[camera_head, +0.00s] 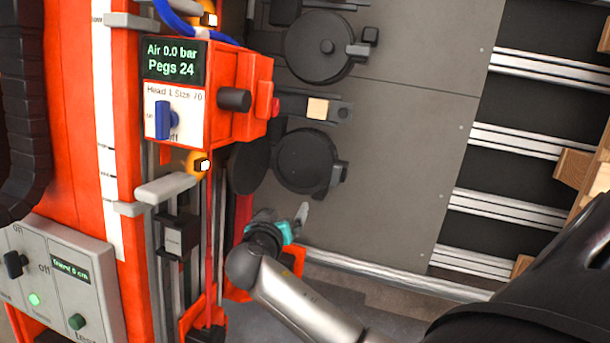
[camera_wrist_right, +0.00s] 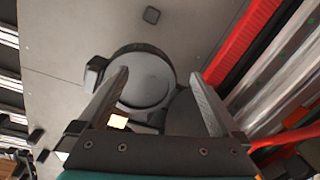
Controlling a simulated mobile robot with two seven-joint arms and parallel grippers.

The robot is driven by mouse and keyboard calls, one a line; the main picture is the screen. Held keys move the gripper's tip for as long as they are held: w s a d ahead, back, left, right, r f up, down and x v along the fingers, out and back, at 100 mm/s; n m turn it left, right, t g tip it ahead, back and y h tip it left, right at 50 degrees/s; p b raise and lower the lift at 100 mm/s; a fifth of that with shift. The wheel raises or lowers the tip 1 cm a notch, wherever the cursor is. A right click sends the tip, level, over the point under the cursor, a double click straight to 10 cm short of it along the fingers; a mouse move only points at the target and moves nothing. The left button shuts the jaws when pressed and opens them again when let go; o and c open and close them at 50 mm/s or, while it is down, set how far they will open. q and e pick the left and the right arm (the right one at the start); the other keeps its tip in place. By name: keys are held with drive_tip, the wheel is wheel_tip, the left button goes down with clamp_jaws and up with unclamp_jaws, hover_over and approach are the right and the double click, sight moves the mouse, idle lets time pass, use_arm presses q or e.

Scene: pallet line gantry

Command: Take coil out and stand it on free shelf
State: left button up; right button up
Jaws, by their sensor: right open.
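No loose coil can be made out. In the head view, a round dark canister (camera_head: 318,47) is at the top and a second round canister (camera_head: 305,160) is lower, both on a grey plate. A black disc (camera_head: 248,165) sits left of the lower one. My right gripper (camera_head: 300,214) is just below the lower canister, apart from it. In the right wrist view, my open right gripper (camera_wrist_right: 159,76) has nothing held, and a round grey-topped canister (camera_wrist_right: 144,80) shows beyond and between its fingers. I cannot identify the free shelf. My left gripper is not in view.
An orange control head (camera_head: 205,95) reads "Air 0.0 bar" and "Pegs 24". A grey switch box (camera_head: 60,280) stands lower left. Vertical rails and an orange frame border the gripper's left. The grey plate (camera_head: 410,140) is bare to the right, with metal rails (camera_head: 510,210) and wood beyond.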

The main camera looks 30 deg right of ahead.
wheel_tip(320, 180, up, 6)
drive_tip(key=d+m+h, duration=0.1)
drive_tip(key=m+h, duration=0.1)
drive_tip(key=m, duration=0.1)
drive_tip(key=b, duration=0.4)
approach(303, 164)
drive_tip(key=x, duration=0.4)
drive_tip(key=shift+s+d+f, duration=0.2)
drive_tip(key=shift+s+d, duration=0.05)
drive_tip(key=shift+b+x, duration=0.4)
drive_tip(key=shift+x, duration=0.7)
drive_tip(key=shift+w+d+f+b, duration=0.2)
drive_tip(key=shift+w+d+b, duration=0.15)
drive_tip(key=shift+w, duration=0.15)
drive_tip(key=shift+w+d+f+b, duration=0.2)
drive_tip(key=shift+w+d+b, duration=0.15)
drive_tip(key=shift+w, duration=0.15)
drive_tip(key=shift+w+d+f, duration=0.25)
drive_tip(key=shift+w+d, duration=0.2)
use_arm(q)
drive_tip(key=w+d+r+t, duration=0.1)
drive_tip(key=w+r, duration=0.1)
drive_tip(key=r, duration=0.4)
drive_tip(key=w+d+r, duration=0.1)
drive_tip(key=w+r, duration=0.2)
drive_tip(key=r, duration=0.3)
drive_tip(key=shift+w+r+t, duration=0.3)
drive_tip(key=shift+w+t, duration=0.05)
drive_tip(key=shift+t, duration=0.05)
